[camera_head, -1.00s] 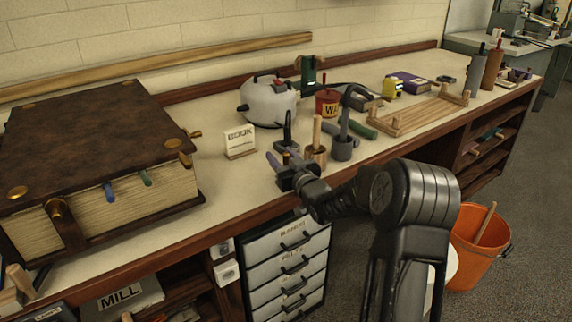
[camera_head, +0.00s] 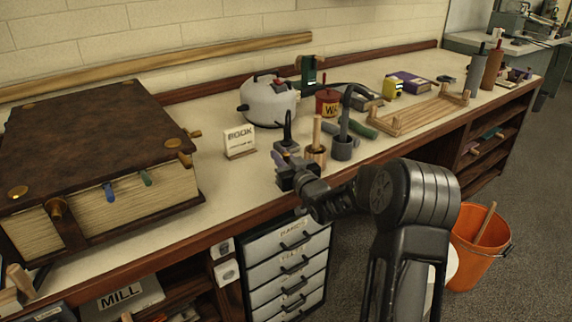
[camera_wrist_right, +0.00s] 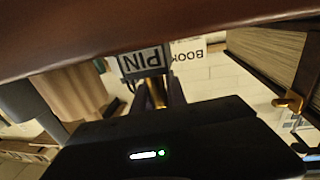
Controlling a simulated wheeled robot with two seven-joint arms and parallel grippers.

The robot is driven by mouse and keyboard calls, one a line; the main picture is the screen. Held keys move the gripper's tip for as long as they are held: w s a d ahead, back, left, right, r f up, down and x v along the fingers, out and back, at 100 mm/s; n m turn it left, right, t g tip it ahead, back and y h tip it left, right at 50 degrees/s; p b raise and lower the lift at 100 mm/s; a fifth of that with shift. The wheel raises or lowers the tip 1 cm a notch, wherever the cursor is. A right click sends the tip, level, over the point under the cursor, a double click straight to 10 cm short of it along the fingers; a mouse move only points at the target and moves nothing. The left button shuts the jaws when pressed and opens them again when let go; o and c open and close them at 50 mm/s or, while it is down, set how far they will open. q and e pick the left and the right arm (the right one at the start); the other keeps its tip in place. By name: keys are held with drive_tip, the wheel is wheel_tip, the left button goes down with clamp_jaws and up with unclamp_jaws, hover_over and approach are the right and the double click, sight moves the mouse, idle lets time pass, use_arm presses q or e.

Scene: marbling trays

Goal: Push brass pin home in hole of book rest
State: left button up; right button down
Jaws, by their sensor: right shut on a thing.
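My right gripper (camera_head: 283,161) is low over the front of the bench, left of the wooden pot. In the right wrist view it also shows (camera_wrist_right: 156,92), its jaws shut on a brass pin (camera_wrist_right: 157,91). A dark piece lettered PIN (camera_wrist_right: 143,62) is just beyond the fingertips; I cannot tell if the pin touches it. A low wooden frame with upright end pieces (camera_head: 425,112), seemingly the book rest, lies farther right on the bench, apart from the gripper. Its hole is too small to make out. My left gripper is out of view.
A BOOK card (camera_head: 239,143) stands behind left. A huge brown book (camera_head: 90,140) fills the left bench. A kettle-like grey vessel (camera_head: 268,103) stands behind. Bare bench lies around the card.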

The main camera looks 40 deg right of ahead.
idle(0.4)
wheel_tip(320, 180, up, 10)
drive_tip(key=p, duration=0.1)
idle(0.8)
drive_tip(key=s+a+f+n+y, duration=0.1)
drive_tip(key=s+a+f+y, duration=0.1)
drive_tip(key=a, duration=0.7)
drive_tip(key=s+a+f+n+y, duration=0.2)
drive_tip(key=s+a+f+y, duration=0.1)
drive_tip(key=a, duration=0.7)
drive_tip(key=s+a+f+n+y, duration=0.2)
drive_tip(key=a+f+y, duration=0.1)
drive_tip(key=a, duration=0.7)
drive_tip(key=shift+s+a+f+g, duration=0.2)
drive_tip(key=shift+s+f+g, duration=0.1)
drive_tip(key=shift+f, duration=0.05)
drive_tip(key=shift+a, duration=0.1)
